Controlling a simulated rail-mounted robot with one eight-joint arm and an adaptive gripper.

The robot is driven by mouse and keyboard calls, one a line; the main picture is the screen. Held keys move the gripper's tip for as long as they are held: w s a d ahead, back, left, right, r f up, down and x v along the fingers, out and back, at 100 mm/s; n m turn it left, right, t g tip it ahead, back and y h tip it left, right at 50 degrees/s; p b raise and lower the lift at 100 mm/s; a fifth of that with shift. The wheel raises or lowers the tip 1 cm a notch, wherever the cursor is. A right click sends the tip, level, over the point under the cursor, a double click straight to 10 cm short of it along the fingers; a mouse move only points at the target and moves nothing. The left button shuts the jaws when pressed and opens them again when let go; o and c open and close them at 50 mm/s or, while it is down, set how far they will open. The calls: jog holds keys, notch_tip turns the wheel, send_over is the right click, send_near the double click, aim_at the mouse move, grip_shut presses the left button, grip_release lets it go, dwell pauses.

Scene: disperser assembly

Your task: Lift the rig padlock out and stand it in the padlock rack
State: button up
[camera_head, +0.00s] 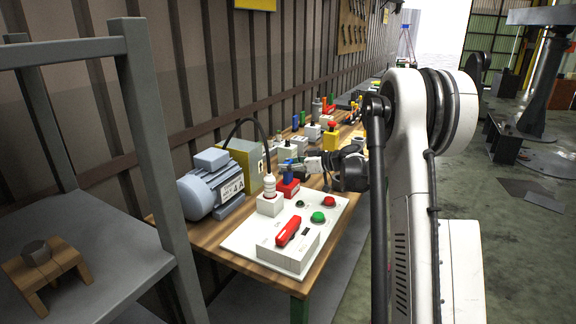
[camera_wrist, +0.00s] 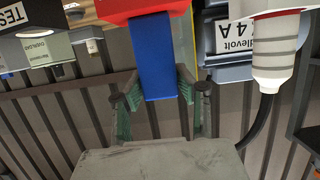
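A blue upright block (camera_head: 288,170), which I take for the padlock, stands on a red base (camera_head: 288,188) on the bench. In the wrist view, which is upside down, the blue block (camera_wrist: 160,60) extends from the red base (camera_wrist: 140,8). My gripper (camera_head: 312,164) reaches it from the right. In the wrist view my gripper's fingers (camera_wrist: 162,90) lie on either side of the block, very close to its edges. I cannot tell whether they press on it. No shackle is clearly visible, and I cannot identify the padlock rack for certain.
A blue-grey motor (camera_head: 208,188) and a white ribbed post (camera_head: 269,190) stand close by. A white panel (camera_head: 245,240) with buttons and a red handle is in front. Small coloured devices crowd the far bench. A grey shelf frame (camera_head: 150,150) stands at the left.

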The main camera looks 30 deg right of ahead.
jog(key=o, duration=0.5)
jog(key=v, duration=1.2)
jog(key=shift+r, duration=0.1)
